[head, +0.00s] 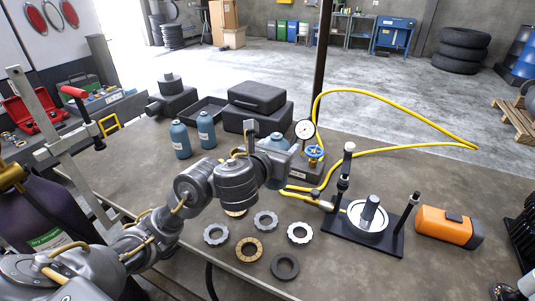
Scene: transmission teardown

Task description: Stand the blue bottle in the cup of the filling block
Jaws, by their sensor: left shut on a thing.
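My left arm reaches from the lower left to the middle of the table. Its gripper (277,147) is shut on a blue bottle (275,143), mostly hidden by the gripper and wrist. The held bottle is just left of a dark block (306,170) with a dial gauge and a blue handwheel, apparently the filling block. Its cup cannot be made out, nor whether the bottle touches it. Two more blue bottles with pale labels stand upright at the back left, one (180,140) left of the other (207,130). My right gripper is not in view.
A yellow hose (400,147) loops over the table's far side. A black plate (350,236) with posts and a pale disc stands right of the block, beside an orange case (448,227). Several rings and gears (265,221) lie in front. Black cases (257,97) stand behind.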

